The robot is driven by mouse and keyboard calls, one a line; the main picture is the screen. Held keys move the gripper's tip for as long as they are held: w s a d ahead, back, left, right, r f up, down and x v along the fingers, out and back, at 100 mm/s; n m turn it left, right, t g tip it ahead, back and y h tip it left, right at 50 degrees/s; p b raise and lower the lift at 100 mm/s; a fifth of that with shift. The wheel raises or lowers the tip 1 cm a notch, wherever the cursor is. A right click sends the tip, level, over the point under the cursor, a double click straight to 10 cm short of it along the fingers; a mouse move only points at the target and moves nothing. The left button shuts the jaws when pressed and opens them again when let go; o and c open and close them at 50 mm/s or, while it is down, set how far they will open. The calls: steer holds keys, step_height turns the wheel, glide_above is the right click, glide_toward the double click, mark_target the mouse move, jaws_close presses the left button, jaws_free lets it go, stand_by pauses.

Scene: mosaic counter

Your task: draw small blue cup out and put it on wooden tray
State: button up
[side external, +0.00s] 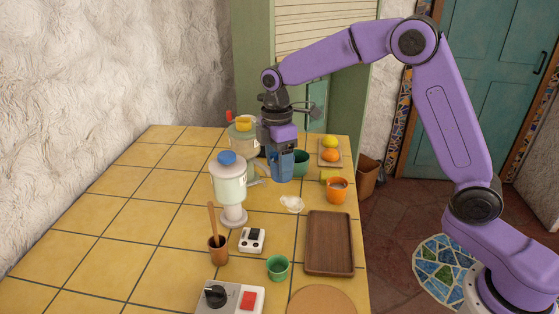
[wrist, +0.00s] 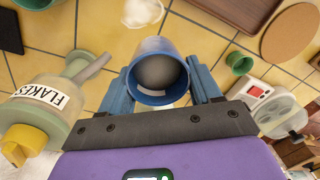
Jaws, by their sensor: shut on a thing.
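A small blue cup (wrist: 160,72) is held between the two blue fingers of my gripper (wrist: 158,84), its open mouth toward the wrist camera. In the side view my gripper (side external: 281,168) points down at the far part of the counter, shut on the cup; the blue fingers largely hide it, and I cannot tell whether its base touches the tiles. The empty wooden tray (side external: 330,243) lies flat nearer the front right. It also shows at the top of the wrist view (wrist: 244,12).
A FLAKES jar (wrist: 45,105), a blue-lidded dispenser (side external: 229,185) and a green cup (side external: 301,162) stand close around the gripper. An orange mug (side external: 337,191) and a white crumpled thing (side external: 292,203) lie between gripper and tray. A small green cup (side external: 278,268) stands left of the tray.

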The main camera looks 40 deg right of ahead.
mark_target(273, 177)
steer(key=shift+w+a+f, duration=0.1)
steer(key=shift+a+f, duration=0.1)
steer(key=shift+f, duration=0.5)
steer(key=shift+w+a+f, duration=0.15)
steer(key=shift+f, duration=0.55)
steer(key=shift+w+a+f, duration=0.1)
steer(key=shift+a+f, duration=0.1)
steer(key=shift+f, duration=0.5)
stand_by(0.5)
steer(key=shift+w+a+f, duration=0.1)
steer(key=shift+a+f, duration=0.1)
steer(key=shift+f, duration=0.25)
steer(key=shift+a+f, duration=0.1)
steer(key=shift+f, duration=0.1)
steer(key=shift+c, duration=0.4)
steer(key=shift+w, duration=0.1)
steer(key=shift+a+f, duration=0.1)
steer(key=shift+f, duration=0.15)
steer(key=shift+c, duration=0.6)
